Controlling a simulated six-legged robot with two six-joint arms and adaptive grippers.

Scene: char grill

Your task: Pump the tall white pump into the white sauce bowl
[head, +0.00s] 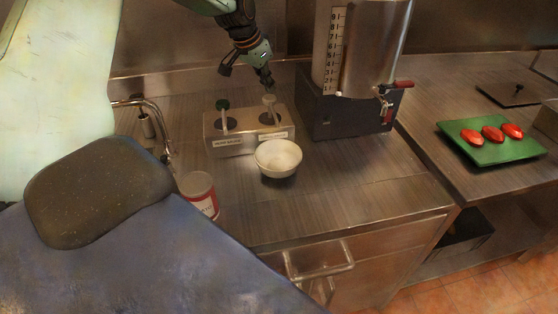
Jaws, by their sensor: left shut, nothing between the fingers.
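A white bowl (278,158) stands upright on the steel counter, in front of a steel pump holder (246,128) with two labelled wells. The white pump (269,102) rises from the right well, behind the bowl and slightly to its left. A second pump with a dark green top (222,108) stands in the left well. My left gripper (268,84) comes down from the top and is shut and empty, its tips just above the white pump's head. I cannot tell whether they touch it. My right gripper is out of view.
A drinks dispenser (362,50) on a dark base (345,115) stands close on the right. A red-and-white can (200,195) and a tap (150,125) are on the left. A green tray (490,152) holds several red items. The counter right of the bowl is clear.

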